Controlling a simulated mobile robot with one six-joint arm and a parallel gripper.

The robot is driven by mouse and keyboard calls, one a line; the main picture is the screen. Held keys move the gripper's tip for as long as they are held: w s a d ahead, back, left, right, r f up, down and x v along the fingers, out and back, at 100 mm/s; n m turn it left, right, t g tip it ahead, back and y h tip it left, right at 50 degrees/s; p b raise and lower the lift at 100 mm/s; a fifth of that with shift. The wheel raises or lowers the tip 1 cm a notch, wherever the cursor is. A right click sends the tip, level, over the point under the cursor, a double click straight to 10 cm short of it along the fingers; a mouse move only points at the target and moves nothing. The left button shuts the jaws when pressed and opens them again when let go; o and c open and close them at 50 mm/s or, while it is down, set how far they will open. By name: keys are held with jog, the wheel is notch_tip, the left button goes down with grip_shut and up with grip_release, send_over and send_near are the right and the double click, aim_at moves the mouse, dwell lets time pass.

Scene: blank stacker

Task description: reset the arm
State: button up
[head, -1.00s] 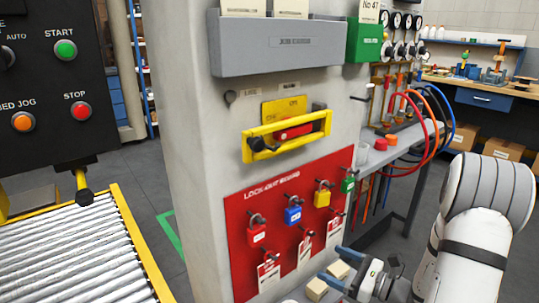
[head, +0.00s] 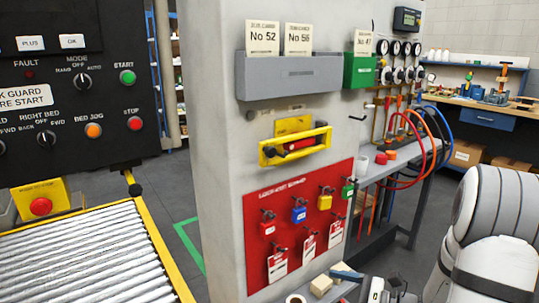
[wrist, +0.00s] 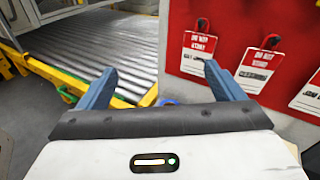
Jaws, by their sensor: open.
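My gripper shows in the wrist view (wrist: 162,88) with its two blue fingers spread apart and nothing between them. Beyond the fingers are the roller conveyor and the lower part of the red lockout board. In the head view my white arm (head: 490,240) stands at the lower right. A blue finger of my gripper (head: 345,272) shows at the bottom edge, in front of and below the red lockout board (head: 256,200); the rest of the gripper is partly cut off.
Padlocks, including a blue one (head: 299,214), and red-white tags (head: 277,266) hang on the board. A roller conveyor (head: 85,262) lies left. A black control panel (head: 60,105) stands above it. Pale blocks (head: 320,286) sit near my gripper. A hose bench (head: 405,160) stands behind right.

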jog(key=s+a+r+n+g+h+p, duration=0.3)
jog(key=s+r+n+g+p, duration=0.25)
jog(key=r+n, duration=0.2)
jog(key=s+a+r+n+g+h+p, duration=0.4)
jog(key=s+r+n+p, duration=0.2)
jog(key=s+r, duration=0.15)
jog(key=s+d+r+n+t+h+p, duration=0.1)
jog(key=d+r+n+t+h+p, duration=0.1)
jog(key=r, duration=0.5)
jog(key=s+d+r+n+t+h+p, duration=0.1)
jog(key=d+r+n+t+h+p, duration=0.1)
jog(key=d+r+n+h+p, duration=0.2)
notch_tip(320, 180, up, 3)
jog(key=n+h+p, duration=0.2)
jog(key=p, duration=0.1)
jog(key=shift+d, duration=0.2)
jog(key=shift+n+t, duration=0.25)
jog(key=shift+s, duration=0.1)
